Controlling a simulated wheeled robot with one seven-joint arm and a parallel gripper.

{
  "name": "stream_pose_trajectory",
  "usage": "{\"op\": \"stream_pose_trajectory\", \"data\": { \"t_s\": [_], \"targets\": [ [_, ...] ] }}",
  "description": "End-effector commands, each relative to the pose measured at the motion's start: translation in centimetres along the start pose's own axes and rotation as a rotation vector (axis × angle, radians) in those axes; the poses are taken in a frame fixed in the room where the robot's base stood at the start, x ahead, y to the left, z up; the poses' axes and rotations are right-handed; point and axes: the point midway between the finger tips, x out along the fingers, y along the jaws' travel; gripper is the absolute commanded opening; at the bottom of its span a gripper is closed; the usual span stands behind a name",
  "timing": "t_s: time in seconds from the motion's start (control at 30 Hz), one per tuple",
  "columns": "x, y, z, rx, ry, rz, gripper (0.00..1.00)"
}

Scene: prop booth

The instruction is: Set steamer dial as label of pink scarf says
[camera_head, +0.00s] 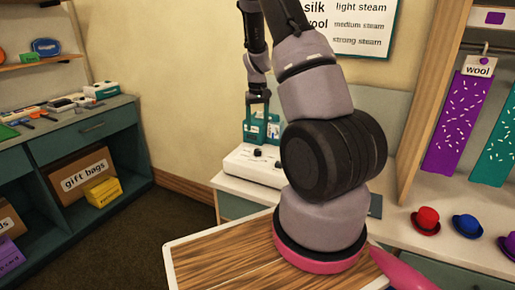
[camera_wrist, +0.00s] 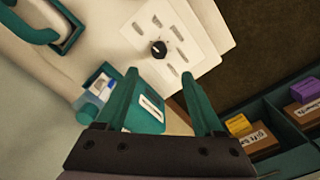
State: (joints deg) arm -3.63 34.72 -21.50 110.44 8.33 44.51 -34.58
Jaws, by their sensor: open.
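The white steamer base (camera_head: 243,166) stands on the counter in the head view, with a small black dial (camera_head: 257,153) on it. In the wrist view the dial (camera_wrist: 158,48) sits on a pale plate with several small marks too blurred to read; its setting cannot be told. My gripper (camera_head: 258,119) is open and empty above the steamer. In the wrist view its fingertips (camera_wrist: 158,77) stand apart, short of the dial. A wall chart (camera_head: 350,27) reads silk, wool, light steam, medium steam and strong steam, partly hidden by my arm. No pink scarf shows.
A purple scarf (camera_head: 452,125) with a "wool" label (camera_head: 479,69) hangs at right beside a teal scarf (camera_head: 498,145). Hats, one red (camera_head: 426,220), sit on the right counter. A teal item (camera_wrist: 146,115) lies near the fingers. A wooden-topped table (camera_head: 215,255) is in front.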

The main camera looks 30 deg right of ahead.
Motion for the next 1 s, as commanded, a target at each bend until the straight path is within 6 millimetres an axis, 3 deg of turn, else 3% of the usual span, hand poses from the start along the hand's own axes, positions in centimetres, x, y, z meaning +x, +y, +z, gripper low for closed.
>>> {"op": "stream_pose_trajectory", "data": {
  "t_s": [0.17,0.6,1.0],
  "targets": [
    [2.1,0.1,0.0,-0.001,-0.006,0.003,0.69],
    [9.6,0.1,0.0,-0.001,-0.004,0.002,0.69],
    [10.9,0.1,0.0,-0.001,-0.002,0.002,0.69]
  ]
}}
